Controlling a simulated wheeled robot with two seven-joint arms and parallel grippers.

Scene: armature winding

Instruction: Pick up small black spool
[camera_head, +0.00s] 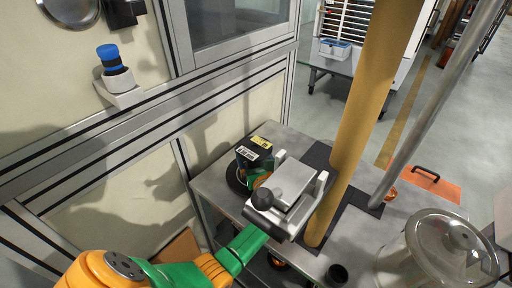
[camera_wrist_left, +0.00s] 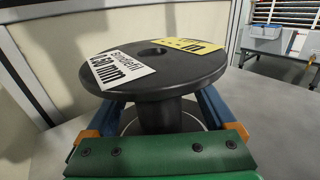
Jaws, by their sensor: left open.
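The small black spool (camera_head: 243,165) stands upright on the grey table near the wall panel. In the left wrist view the spool (camera_wrist_left: 150,85) fills the middle, with a white label and a yellow label on its round top flange. My left gripper (camera_head: 257,177) is at the spool, partly hidden by my own wrist in the head view. In the wrist view my left gripper (camera_wrist_left: 160,112) is open, its blue fingers on either side of the spool's narrow core, under the top flange. The top flange hides the fingertips, so contact cannot be told. My right gripper is not in view.
A yellow column (camera_head: 365,110) and a grey pole (camera_head: 437,100) rise from the table to the right.

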